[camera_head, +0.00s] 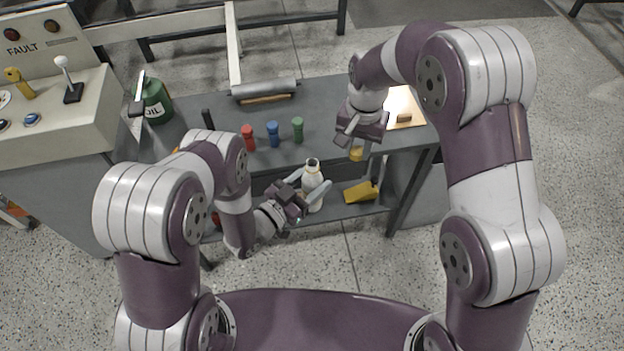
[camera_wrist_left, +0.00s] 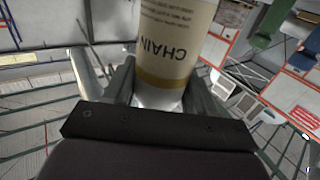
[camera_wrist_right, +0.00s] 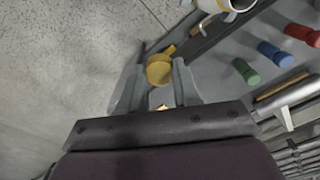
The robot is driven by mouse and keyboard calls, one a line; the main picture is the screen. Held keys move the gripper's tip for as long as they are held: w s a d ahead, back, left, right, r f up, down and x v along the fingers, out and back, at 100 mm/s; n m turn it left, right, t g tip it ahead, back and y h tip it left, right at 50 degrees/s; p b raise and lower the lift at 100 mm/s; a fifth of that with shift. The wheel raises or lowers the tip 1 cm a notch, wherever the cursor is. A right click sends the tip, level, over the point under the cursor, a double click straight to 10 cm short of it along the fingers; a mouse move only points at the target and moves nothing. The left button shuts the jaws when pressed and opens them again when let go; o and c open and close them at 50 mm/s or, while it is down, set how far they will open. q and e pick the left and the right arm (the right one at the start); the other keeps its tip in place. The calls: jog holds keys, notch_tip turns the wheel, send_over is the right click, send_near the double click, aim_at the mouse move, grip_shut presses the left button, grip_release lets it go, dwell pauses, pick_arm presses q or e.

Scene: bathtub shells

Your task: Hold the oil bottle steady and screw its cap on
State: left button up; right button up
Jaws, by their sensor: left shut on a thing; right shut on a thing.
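The cream oil bottle (camera_head: 312,180) stands about upright in front of the bench, its dark neck opening uncovered. My left gripper (camera_head: 308,192) is shut around its body. In the left wrist view the bottle (camera_wrist_left: 172,45) shows the word CHAIN between the fingers. My right gripper (camera_head: 356,142) is shut on the yellow cap (camera_head: 357,154), above and to the right of the bottle, apart from it. In the right wrist view the cap (camera_wrist_right: 160,70) is between the fingertips, and the open bottle mouth (camera_wrist_right: 232,8) shows at the top edge.
Red (camera_head: 248,138), blue (camera_head: 273,134) and green (camera_head: 298,130) small items stand on the grey bench behind the bottle. A green OIL can (camera_head: 156,100) stands at the back left. A yellow wedge-shaped thing (camera_head: 361,191) lies on the lower shelf. The control box (camera_head: 60,115) is at far left.

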jog(key=s+a+r+m, duration=0.2)
jog(key=s+a+r, duration=0.1)
jog(key=a+r, duration=0.4)
jog(key=shift+s+a, duration=0.25)
jog(key=shift+a, duration=0.9)
jog(key=shift+f, duration=0.2)
jog(key=shift+f, duration=1.9)
jog(key=shift+f, duration=0.9)
jog(key=shift+f, duration=0.55)
jog(key=shift+m, duration=0.3)
